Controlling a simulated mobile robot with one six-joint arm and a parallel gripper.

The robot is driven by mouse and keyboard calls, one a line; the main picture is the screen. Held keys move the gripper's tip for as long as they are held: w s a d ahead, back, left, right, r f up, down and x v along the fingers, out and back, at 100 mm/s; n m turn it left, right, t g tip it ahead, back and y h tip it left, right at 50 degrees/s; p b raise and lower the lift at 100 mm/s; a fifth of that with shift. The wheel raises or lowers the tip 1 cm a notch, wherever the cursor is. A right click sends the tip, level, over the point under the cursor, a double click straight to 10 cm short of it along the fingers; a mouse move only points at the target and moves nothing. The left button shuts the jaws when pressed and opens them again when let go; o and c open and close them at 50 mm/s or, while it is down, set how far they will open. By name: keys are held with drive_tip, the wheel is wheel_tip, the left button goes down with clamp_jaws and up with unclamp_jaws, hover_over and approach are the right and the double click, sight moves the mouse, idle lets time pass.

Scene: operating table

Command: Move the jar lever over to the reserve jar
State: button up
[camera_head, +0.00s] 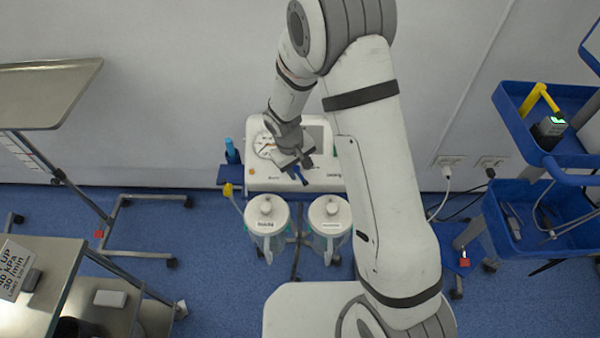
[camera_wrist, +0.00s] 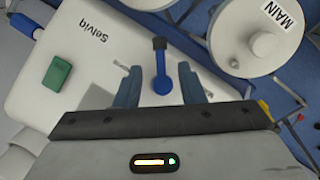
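The blue jar lever (camera_wrist: 161,68) is on the white suction unit (camera_head: 256,178). It has a dark end and a round blue end. In the wrist view it lies between the two blue fingers of my gripper (camera_wrist: 158,88), with a visible gap on each side. My gripper is open and over the unit's front; it also shows in the head view (camera_head: 296,166). The jar labelled MAIN (camera_wrist: 240,35) is at the wrist view's upper right. The other jar (camera_wrist: 148,3) is cut off at the top edge. In the head view two lidded jars stand side by side, left (camera_head: 267,210) and right (camera_head: 330,212).
A green button (camera_wrist: 57,74) is on the unit's panel. A blue cart (camera_head: 520,160) with a yellow-handled device (camera_head: 549,127) stands right. Metal tables (camera_head: 45,90) are on the left. My arm hides part of the unit's right side.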

drive_tip(key=r, duration=0.4)
drive_tip(key=shift+s+a+r, duration=0.15)
drive_tip(key=shift+a, duration=0.25)
drive_tip(key=s+d+r+m+y, duration=0.1)
drive_tip(key=s+d+r+m, duration=0.15)
drive_tip(key=d+r, duration=0.35)
drive_tip(key=s+d+r+m, duration=0.1)
drive_tip(key=s+d+r, duration=0.3)
drive_tip(key=r, duration=0.4)
drive_tip(key=s+d+r+m+t, duration=0.1)
drive_tip(key=s+d+r, duration=0.1)
drive_tip(key=s, duration=0.4)
drive_tip(key=s+d+r+m+t+y, duration=0.1)
drive_tip(key=s+d+r+m, duration=0.1)
drive_tip(key=s+r, duration=0.3)
drive_tip(key=shift+s+d+r, duration=0.3)
drive_tip(key=shift+s+d, duration=0.45)
drive_tip(key=shift+s, duration=0.1)
